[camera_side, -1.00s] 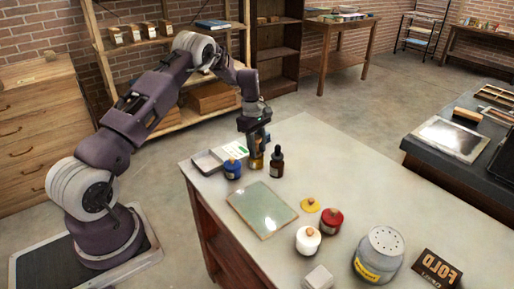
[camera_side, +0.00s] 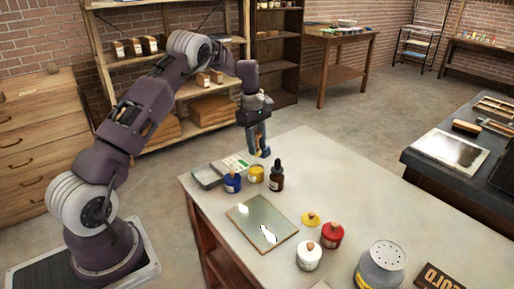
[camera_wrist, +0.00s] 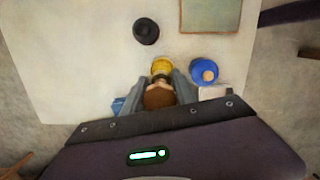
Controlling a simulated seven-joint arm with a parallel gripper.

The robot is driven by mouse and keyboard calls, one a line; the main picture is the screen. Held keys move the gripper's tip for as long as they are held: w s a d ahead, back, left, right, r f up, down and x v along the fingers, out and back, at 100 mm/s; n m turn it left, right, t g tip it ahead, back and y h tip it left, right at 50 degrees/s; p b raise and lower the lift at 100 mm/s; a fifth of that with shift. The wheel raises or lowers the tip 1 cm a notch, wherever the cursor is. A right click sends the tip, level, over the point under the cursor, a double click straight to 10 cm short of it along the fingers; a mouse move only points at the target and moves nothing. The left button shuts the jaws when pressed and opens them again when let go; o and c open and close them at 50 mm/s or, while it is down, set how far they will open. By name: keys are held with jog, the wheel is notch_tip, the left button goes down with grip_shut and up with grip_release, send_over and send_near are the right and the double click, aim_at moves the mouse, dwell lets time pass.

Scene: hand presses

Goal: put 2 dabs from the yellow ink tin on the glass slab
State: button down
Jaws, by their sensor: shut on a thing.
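The yellow ink tin (camera_side: 256,174) stands uncovered at the far left of the table, beside the blue tin (camera_side: 232,183). Its yellow lid (camera_side: 310,218) lies apart on the tabletop. The glass slab (camera_side: 255,213) lies flat in front of the tins; it has a bright white glare, and I see no yellow on it. My gripper (camera_side: 261,150) is above the yellow tin, clear of it. In the wrist view, it is shut on a brown, round-topped tool (camera_wrist: 159,97); the yellow tin (camera_wrist: 162,66) shows just past it. The tool's lower end is hidden.
A dark dropper bottle (camera_side: 277,177) stands close to the right of the yellow tin. A grey tray (camera_side: 207,176) is at left. A red tin (camera_side: 331,236), a white tin (camera_side: 308,257) and a grey can (camera_side: 380,268) stand near the front. The table right of the bottle is clear.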

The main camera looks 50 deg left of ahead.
dwell(0.3)
jog(key=s+d+f+g, duration=0.1)
jog(key=s+d, duration=0.5)
jog(key=d, duration=0.2)
jog(key=s+d+f, duration=0.1)
jog(key=s+d, duration=0.4)
jog(key=d, duration=0.4)
jog(key=shift+h, duration=0.4)
jog(key=shift+a+f, duration=0.2)
jog(key=shift+f, duration=2.7)
jog(key=shift+f, duration=0.7)
notch_tip(320, 180, up, 7)
